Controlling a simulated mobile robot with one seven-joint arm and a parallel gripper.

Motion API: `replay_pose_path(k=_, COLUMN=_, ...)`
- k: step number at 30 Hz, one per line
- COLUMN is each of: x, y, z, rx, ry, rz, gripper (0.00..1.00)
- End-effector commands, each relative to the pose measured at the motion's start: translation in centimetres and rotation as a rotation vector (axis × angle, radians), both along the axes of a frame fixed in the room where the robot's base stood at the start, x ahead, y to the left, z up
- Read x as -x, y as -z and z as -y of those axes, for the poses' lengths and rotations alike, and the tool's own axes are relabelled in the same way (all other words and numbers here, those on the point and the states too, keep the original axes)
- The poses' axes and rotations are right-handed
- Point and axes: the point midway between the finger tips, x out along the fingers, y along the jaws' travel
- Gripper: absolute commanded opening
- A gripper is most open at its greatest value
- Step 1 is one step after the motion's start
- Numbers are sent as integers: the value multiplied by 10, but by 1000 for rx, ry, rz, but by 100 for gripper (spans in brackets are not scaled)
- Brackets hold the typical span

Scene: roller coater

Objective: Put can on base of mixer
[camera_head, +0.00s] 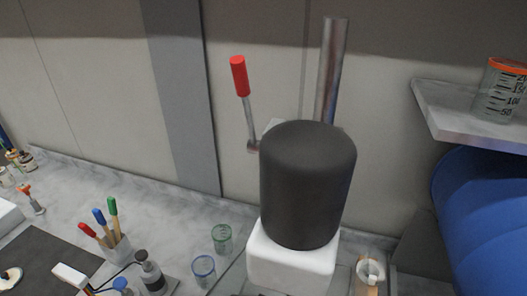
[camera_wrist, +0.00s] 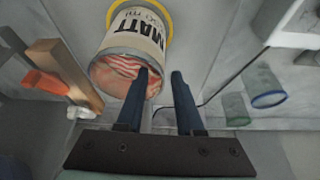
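The mixer shows in the head view with a black rounded motor head (camera_head: 308,185) over a white housing (camera_head: 290,258). A steel column and a red-handled lever (camera_head: 241,85) rise behind it; its base is out of sight there. The can (camera_wrist: 140,30), with a pale "MATT" label and a yellow rim at its far end, is at the top of the wrist view. Its near end shows pinkish streaks. My gripper (camera_wrist: 160,72) has its blue fingers apart. The left finger overlaps the can's near end; the right one is just beyond its edge. Contact cannot be told.
A green beaker (camera_head: 222,238) and a blue beaker (camera_head: 203,270) stand left of the mixer. A shelf (camera_head: 465,108) with a beaker and a large blue cylinder (camera_head: 485,220) bound the right.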

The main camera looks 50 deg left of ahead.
Motion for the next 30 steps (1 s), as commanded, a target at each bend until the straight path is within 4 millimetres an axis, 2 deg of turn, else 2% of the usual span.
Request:
replay_pose_path(k=12, x=25, y=-72, z=13, rx=-3, ry=1, rz=5, gripper=36)
replay_pose_path(k=16, x=32, y=-90, z=16, rx=-3, ry=1, rz=4, gripper=36)
replay_pose_path(k=21, x=37, y=-101, z=18, rx=-1, ry=0, rz=3, gripper=36)
replay_pose_path(k=30, x=38, y=-102, z=18, rx=0, ry=0, rz=1, gripper=36)
